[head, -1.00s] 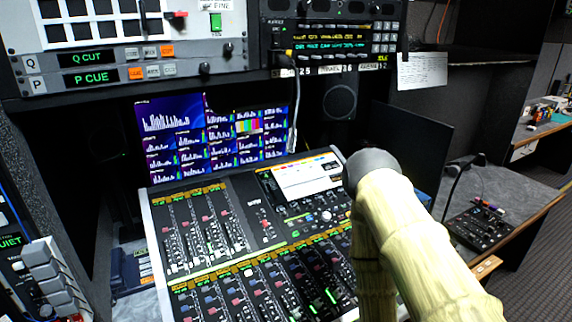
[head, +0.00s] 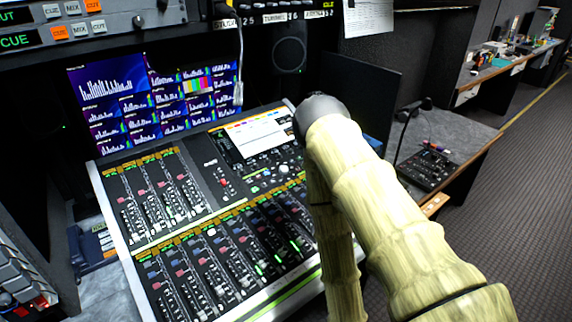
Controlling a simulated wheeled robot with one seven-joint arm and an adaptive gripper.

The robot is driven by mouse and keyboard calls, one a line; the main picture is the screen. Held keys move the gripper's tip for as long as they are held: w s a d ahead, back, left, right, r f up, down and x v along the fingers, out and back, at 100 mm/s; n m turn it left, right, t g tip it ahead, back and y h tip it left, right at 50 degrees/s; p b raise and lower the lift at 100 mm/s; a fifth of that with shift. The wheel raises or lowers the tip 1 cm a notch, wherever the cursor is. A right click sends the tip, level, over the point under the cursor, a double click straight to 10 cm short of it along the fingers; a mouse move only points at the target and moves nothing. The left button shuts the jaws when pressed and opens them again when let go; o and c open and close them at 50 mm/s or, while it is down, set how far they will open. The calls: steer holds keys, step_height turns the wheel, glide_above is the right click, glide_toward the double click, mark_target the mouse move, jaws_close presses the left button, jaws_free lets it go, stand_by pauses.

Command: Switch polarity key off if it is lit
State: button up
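An audio mixing console (head: 205,215) with rows of faders, small keys and a lit touchscreen (head: 251,136) stands in front of me. Several of its small keys glow green, red or white. I cannot tell which one is the polarity key, as labels are too small to read. My arm, with a bamboo-like surface, reaches in from the lower right and covers the console's right part. Its dark rounded joint is near the console's upper right edge. My gripper's fingers do not show.
A monitor (head: 155,100) with bar graphs stands behind the console. A dark screen (head: 360,98) and a small desk unit with a gooseneck (head: 428,167) are at the right. Open carpeted floor (head: 525,180) lies beyond.

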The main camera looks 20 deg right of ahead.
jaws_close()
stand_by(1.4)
